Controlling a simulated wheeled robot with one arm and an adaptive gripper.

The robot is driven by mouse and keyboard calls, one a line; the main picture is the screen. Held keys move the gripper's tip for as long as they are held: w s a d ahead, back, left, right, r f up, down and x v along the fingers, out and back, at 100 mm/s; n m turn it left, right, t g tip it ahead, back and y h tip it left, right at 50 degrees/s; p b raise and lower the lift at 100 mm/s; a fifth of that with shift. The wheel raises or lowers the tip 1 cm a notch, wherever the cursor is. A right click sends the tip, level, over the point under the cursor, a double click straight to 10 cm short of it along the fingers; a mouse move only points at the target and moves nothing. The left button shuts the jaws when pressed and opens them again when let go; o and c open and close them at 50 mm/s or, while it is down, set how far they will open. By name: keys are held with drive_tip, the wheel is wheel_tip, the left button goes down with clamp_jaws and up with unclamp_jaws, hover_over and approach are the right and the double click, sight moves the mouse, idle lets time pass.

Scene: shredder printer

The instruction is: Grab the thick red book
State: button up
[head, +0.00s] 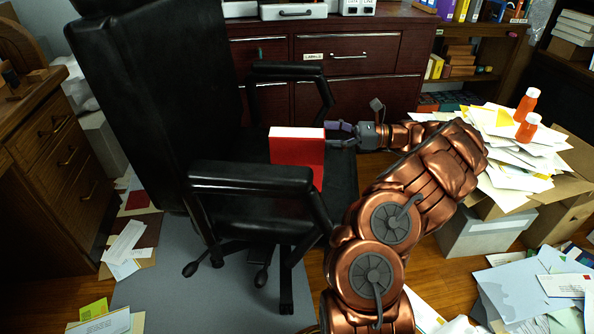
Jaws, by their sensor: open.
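The thick red book (297,150) stands on the seat of the black office chair (245,181), with its white page edge facing up and its red cover facing me. My gripper (336,135) is at the right edge of the book, at about the height of its top. My copper-coloured arm reaches in from the lower right. The gripper is open. The fingers are small in view, and I cannot tell whether they touch the book or straddle it.
The chair's near armrest (250,178) is in front of the seat. A dark red cabinet (360,62) stands behind. A paper-filled box with orange bottles (527,104) is at the right. Papers (530,290) litter the floor. A wooden desk (58,150) is at the left.

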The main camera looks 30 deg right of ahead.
sight(305, 132)
drive_tip(key=shift+w+a+f+b, duration=0.3)
drive_tip(key=shift+w+a+b, duration=0.2)
drive_tip(key=shift+w+a, duration=0.1)
drive_tip(key=shift+w+a+f+b, duration=0.1)
drive_tip(key=shift+w+a+b, duration=0.4)
drive_tip(key=shift+a+b, duration=0.05)
drive_tip(key=shift+r+b+x, duration=0.1)
drive_tip(key=shift+b+x, duration=0.35)
drive_tip(key=shift+x, duration=0.5)
drive_tip(key=shift+r+b+x, duration=0.15)
drive_tip(key=shift+b+x, duration=0.3)
drive_tip(key=shift+x, duration=0.55)
drive_tip(key=shift+d, duration=0.1)
drive_tip(key=shift+c, duration=0.4)
clamp_jaws()
